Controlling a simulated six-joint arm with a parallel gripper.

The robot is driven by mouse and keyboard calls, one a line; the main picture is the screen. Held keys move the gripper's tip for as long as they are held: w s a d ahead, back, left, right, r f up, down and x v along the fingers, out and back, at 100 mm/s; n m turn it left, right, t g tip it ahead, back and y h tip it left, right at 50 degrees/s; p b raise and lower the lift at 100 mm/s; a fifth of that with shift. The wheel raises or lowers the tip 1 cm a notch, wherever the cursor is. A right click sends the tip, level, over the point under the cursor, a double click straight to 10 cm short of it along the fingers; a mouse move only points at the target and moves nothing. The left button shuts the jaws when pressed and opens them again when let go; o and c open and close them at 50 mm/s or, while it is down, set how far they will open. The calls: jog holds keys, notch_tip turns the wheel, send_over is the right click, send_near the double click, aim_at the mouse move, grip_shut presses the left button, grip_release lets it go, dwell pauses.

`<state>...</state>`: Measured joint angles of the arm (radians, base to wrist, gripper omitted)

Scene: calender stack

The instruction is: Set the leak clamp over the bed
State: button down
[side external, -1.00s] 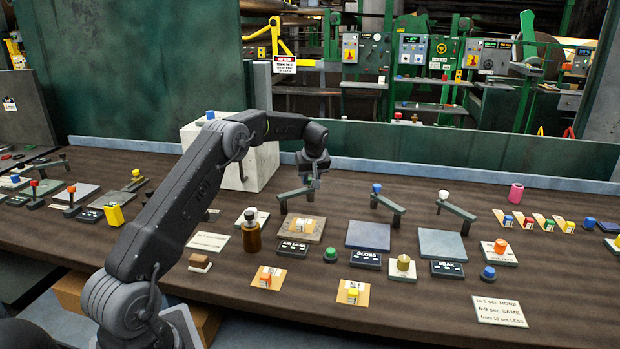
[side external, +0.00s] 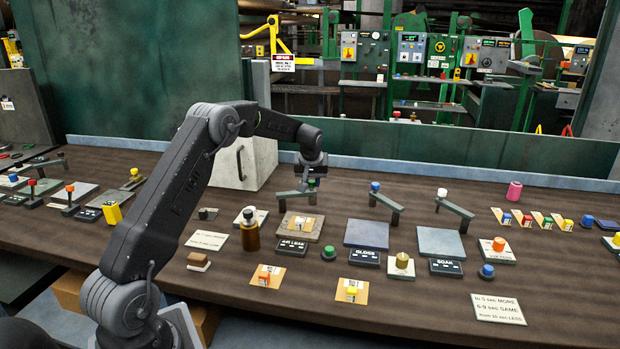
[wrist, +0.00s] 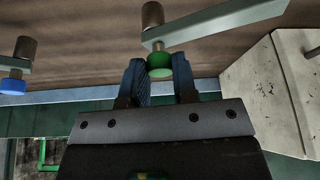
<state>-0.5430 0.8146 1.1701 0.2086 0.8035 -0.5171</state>
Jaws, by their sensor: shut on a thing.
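The leak clamp is a grey swing arm (side external: 292,196) on a post behind the AIR LEAK sign (side external: 292,245), with a green knob (wrist: 158,66) at its free end. My gripper (side external: 313,181) is at this end, and the wrist view shows its fingers (wrist: 162,84) on either side of the green knob, shut on it. The bed is a brownish square plate (side external: 319,227) just in front of the clamp. A small orange and white sample (side external: 302,223) lies on it. The clamp's bar appears behind the plate, not over its middle.
Blue-knobbed (side external: 375,187) and white-knobbed (side external: 442,193) swing arms stand to the right, behind the GLOSS and SOAK plates. A brown bottle (side external: 250,235) stands left of the bed. A pale block (side external: 243,163) stands behind my arm.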

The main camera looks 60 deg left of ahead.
jog(key=s+d+m, duration=0.1)
jog(key=m, duration=0.1)
jog(key=d+m+t+h, duration=0.1)
jog(key=shift+s+d+m, duration=0.25)
jog(key=shift+s+m, duration=0.15)
jog(key=s+m, duration=0.1)
jog(key=d+m+h, duration=0.1)
jog(key=shift+s+d+m, duration=0.15)
jog(key=shift+s+m, duration=0.15)
jog(key=shift+s, duration=0.05)
jog(key=s+m, duration=0.1)
jog(key=s+d+m+h, duration=0.1)
jog(key=m, duration=0.1)
jog(key=shift+s+t, duration=0.2)
jog(key=shift+t, duration=0.2)
jog(key=shift+s+d+m+h, duration=0.15)
jog(key=shift+s+m+h, duration=0.6)
jog(key=shift+m, duration=0.65)
jog(key=shift+s, duration=0.2)
jog(key=c, duration=0.9)
grip_release()
